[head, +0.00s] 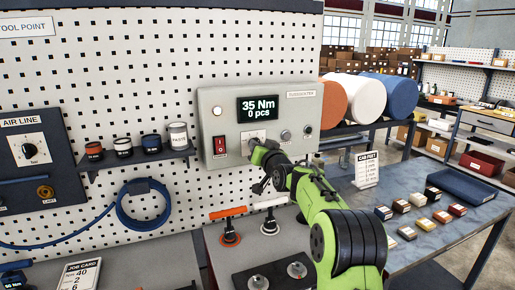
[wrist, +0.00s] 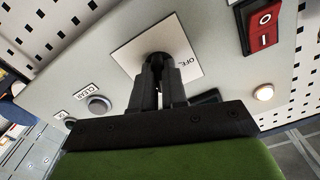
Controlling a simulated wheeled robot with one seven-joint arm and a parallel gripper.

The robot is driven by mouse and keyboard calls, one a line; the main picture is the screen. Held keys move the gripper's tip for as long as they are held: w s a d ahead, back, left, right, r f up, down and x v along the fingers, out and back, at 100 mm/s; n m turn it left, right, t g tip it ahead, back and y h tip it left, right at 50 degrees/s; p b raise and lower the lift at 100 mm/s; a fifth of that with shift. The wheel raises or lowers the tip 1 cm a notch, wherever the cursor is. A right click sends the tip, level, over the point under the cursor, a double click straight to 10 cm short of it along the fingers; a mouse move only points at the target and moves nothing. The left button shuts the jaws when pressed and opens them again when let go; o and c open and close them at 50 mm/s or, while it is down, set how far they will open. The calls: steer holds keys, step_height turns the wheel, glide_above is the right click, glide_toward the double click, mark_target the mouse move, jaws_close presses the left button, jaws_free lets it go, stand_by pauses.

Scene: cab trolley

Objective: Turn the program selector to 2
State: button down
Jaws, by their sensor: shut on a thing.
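The program selector is a dark knob (wrist: 157,59) on a white square plate (wrist: 128,52) on the grey tightener box (head: 212,105). The plate's word OFF shows beside the knob in the wrist view. Its other marks and the knob's pointer are hidden, so I cannot tell its setting. My gripper (head: 261,150) reaches the lower front of the box in the head view. It also shows in the wrist view (wrist: 160,78), with its two fingers closed around the knob. The display (head: 259,108) above reads 35 Nm, 0 pcs.
A red rocker switch (head: 220,146) sits left of the selector. A pegboard holds a small shelf of pots (head: 137,149) and a blue hose coil (head: 143,205). Two T-handled tools (head: 230,238) stand below the box.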

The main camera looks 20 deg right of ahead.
steer(key=shift+f+m, duration=0.1)
steer(key=shift+m, duration=0.2)
steer(key=c, duration=1.2)
jaws_free()
steer(key=shift+o, duration=0.2)
steer(key=shift+s, duration=0.1)
steer(key=s+b, duration=0.3)
steer(key=s, duration=1.2)
steer(key=shift+s, duration=0.3)
steer(key=shift+a, duration=0.15)
